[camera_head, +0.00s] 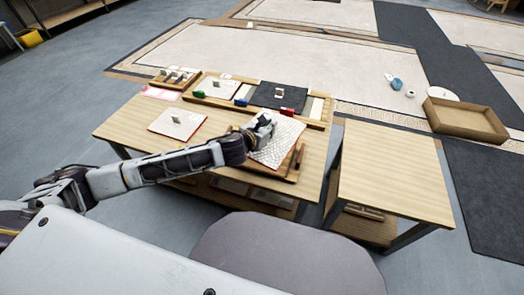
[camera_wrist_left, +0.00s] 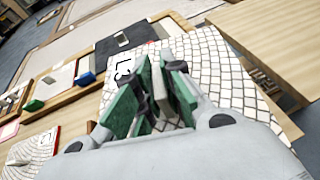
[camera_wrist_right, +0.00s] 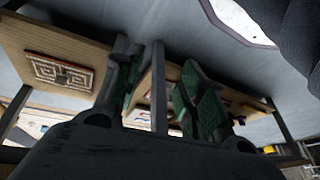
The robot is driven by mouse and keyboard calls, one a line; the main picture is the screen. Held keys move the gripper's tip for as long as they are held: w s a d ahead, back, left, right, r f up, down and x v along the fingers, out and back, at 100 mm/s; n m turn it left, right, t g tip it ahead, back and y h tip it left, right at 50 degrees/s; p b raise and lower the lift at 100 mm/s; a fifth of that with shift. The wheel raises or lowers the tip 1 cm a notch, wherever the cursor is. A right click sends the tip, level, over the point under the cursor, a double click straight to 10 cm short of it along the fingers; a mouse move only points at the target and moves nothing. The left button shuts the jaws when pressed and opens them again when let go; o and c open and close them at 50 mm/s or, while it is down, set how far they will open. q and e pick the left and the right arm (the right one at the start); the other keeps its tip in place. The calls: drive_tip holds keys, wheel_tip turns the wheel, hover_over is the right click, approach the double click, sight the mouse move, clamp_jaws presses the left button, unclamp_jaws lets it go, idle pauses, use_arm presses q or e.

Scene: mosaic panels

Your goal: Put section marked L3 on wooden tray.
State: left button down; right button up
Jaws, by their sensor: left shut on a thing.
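The section marked L3 (camera_head: 284,148) is a white mosaic panel with dark grout lines and a red edge. Its L3 label (camera_wrist_left: 123,68) shows in the left wrist view. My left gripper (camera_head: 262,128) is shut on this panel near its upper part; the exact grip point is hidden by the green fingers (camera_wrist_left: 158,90). The panel lies over the wooden tray (camera_head: 289,176), slightly turned against it. I cannot tell whether it rests on the tray or hangs just above. My right gripper (camera_wrist_right: 160,75) is open and empty, seen only in its own wrist view, low near table legs.
Another pale panel with a knob (camera_head: 178,123) lies left on the wooden table (camera_head: 122,127). A wooden frame with dark and pale panels (camera_head: 268,98) stands at the back edge. A bare side table (camera_head: 390,175) is on the right. An open box (camera_head: 465,118) is beyond.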

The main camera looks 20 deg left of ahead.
use_arm(q)
drive_tip(key=shift+m+h, duration=0.6)
drive_tip(key=shift+h, duration=0.1)
drive_tip(key=shift+w+d+r, duration=0.25)
drive_tip(key=shift+d+r, duration=0.15)
drive_tip(key=shift+r, duration=0.2)
drive_tip(key=shift+w+d+r, duration=0.2)
drive_tip(key=shift+d+r, duration=0.15)
drive_tip(key=shift+r, duration=0.3)
drive_tip(key=shift+w+d+r, duration=0.25)
drive_tip(key=shift+d+r, duration=0.15)
drive_tip(key=shift+r, duration=0.2)
drive_tip(key=shift+d+r+m+g+h+p, duration=0.5)
drive_tip(key=shift+d+r+m+h+p, duration=0.3)
drive_tip(key=shift+r, duration=1.15)
wheel_tip(320, 180, up, 14)
drive_tip(key=m+g+h+p, duration=0.5)
drive_tip(key=m+p, duration=0.1)
drive_tip(key=p, duration=0.2)
hover_over(276, 133)
drive_tip(key=s+d, duration=0.1)
drive_tip(key=d, duration=0.5)
drive_tip(key=shift+s+d+r+p, duration=0.25)
drive_tip(key=shift+r+p, duration=0.1)
drive_tip(key=shift+p, duration=0.25)
use_arm(e)
drive_tip(key=s+d+f+g+h, duration=0.1)
drive_tip(key=s+d+f, duration=0.3)
drive_tip(key=s+f, duration=0.3)
drive_tip(key=shift+f, duration=0.35)
